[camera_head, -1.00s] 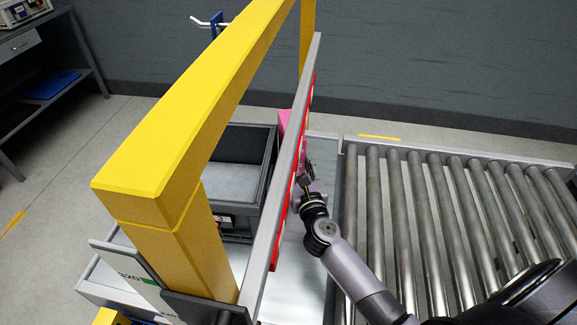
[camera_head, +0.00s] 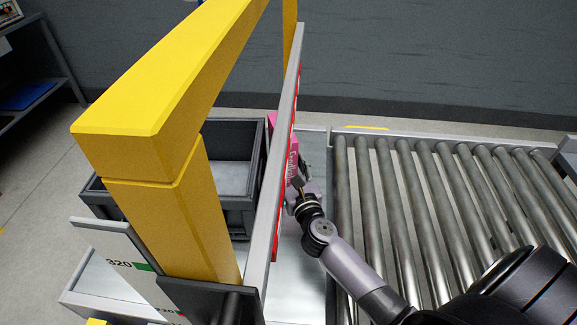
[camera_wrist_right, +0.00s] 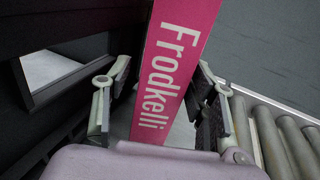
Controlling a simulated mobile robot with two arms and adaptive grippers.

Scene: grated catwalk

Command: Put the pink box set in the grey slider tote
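My right gripper (camera_head: 297,188) is open at the box's near side. The dark grey tote (camera_head: 236,130) is left of the rail, partly behind the yellow post; its visible floor is bare. My left gripper is out of view.
A yellow frame (camera_head: 150,110) and the grey rail (camera_head: 270,190) stand between my right arm and the tote. A roller conveyor (camera_head: 440,200) lies right. A dark workbench (camera_head: 40,75) stands at far left.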

